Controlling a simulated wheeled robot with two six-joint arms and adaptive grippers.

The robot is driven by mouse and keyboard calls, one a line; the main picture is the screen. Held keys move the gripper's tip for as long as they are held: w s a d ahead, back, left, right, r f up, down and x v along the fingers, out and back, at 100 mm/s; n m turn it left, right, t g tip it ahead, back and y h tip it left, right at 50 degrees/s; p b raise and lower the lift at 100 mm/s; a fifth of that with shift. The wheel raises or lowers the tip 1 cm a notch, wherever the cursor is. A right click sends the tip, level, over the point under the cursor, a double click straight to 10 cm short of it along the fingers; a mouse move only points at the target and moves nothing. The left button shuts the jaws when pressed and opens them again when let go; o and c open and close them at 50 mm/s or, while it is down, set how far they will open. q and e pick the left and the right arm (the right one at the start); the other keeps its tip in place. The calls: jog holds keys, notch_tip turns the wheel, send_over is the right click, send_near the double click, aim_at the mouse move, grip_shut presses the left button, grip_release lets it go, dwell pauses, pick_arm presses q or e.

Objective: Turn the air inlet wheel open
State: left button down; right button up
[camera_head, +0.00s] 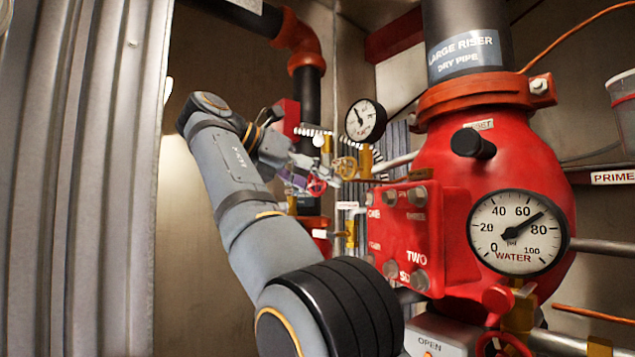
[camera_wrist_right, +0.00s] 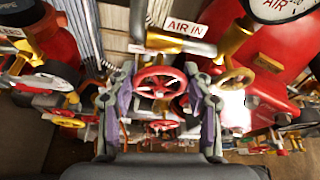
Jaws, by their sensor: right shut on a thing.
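The air inlet wheel is a small red spoked handwheel (camera_wrist_right: 158,84) below a white "AIR IN" label (camera_wrist_right: 185,28) in the right wrist view. My right gripper (camera_wrist_right: 160,76) has one finger on each side of this wheel and is shut on its rim. In the head view the red wheel (camera_head: 316,187) shows small at the end of my right arm, beside the purple-padded fingers of the right gripper (camera_head: 305,178). The exact contact of the fingers is hard to make out. My left gripper is not in view.
A yellow handwheel (camera_wrist_right: 233,82) sits close right of the right finger. A pressure gauge (camera_head: 365,121) stands just above the gripper. The large red valve body (camera_head: 450,160) with a water gauge (camera_head: 518,233) fills the right side. A corrugated panel (camera_head: 80,180) stands at left.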

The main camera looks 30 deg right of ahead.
jog(key=o, duration=0.9)
jog(key=shift+w, duration=0.1)
